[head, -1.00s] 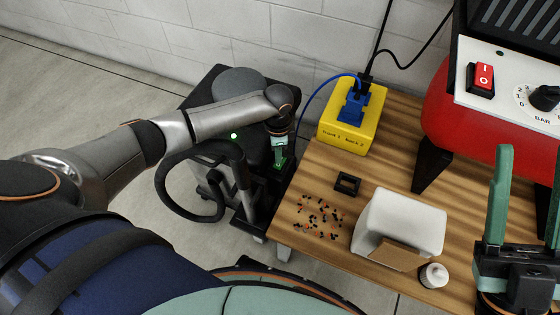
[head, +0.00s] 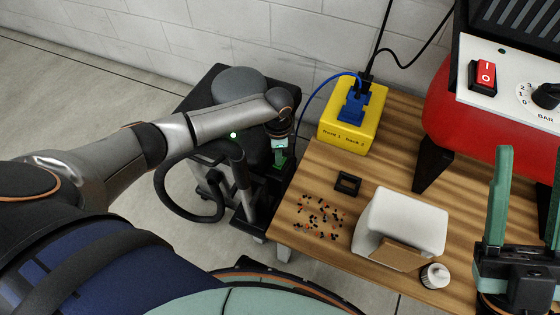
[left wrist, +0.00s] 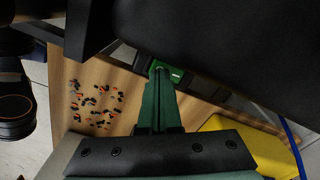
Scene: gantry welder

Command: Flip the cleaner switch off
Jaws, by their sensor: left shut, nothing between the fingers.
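The cleaner (head: 240,82) is a dark machine on the floor left of the wooden table, with a green light (head: 233,135) lit on it. My left gripper (head: 278,163) reaches down at its right side, with its fingers shut and empty. The switch's position is unclear. My right gripper (head: 522,200) is open and empty over the table's right side.
A red machine (head: 450,120) stands at the right.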

